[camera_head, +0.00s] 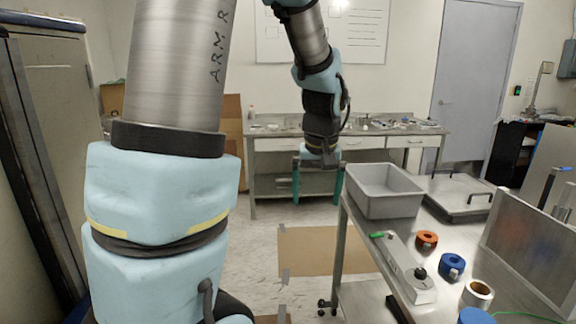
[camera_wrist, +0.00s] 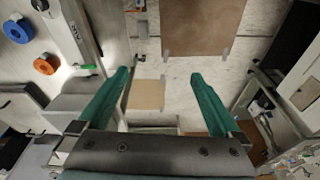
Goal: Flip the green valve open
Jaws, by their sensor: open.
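The green valve handle (camera_head: 377,235) is small and sits at the far end of a grey metal fixture (camera_head: 405,262) on the steel table. In the wrist view the green handle (camera_wrist: 88,67) shows left of the fingers, at the end of the same fixture (camera_wrist: 77,32). My gripper (camera_head: 317,190) has two teal fingers set wide apart, with nothing between them. It hangs in the air beyond and left of the handle, off the table's left side. In the wrist view my gripper (camera_wrist: 160,75) is over the floor, and its left finger is apart from the handle.
A grey bin (camera_head: 384,205) stands at the table's far left corner, close to my gripper. An orange ring (camera_head: 427,240), a blue ring (camera_head: 452,266) and a tape roll (camera_head: 478,293) lie right of the fixture. Cardboard (camera_head: 320,250) lies on the open floor left of the table.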

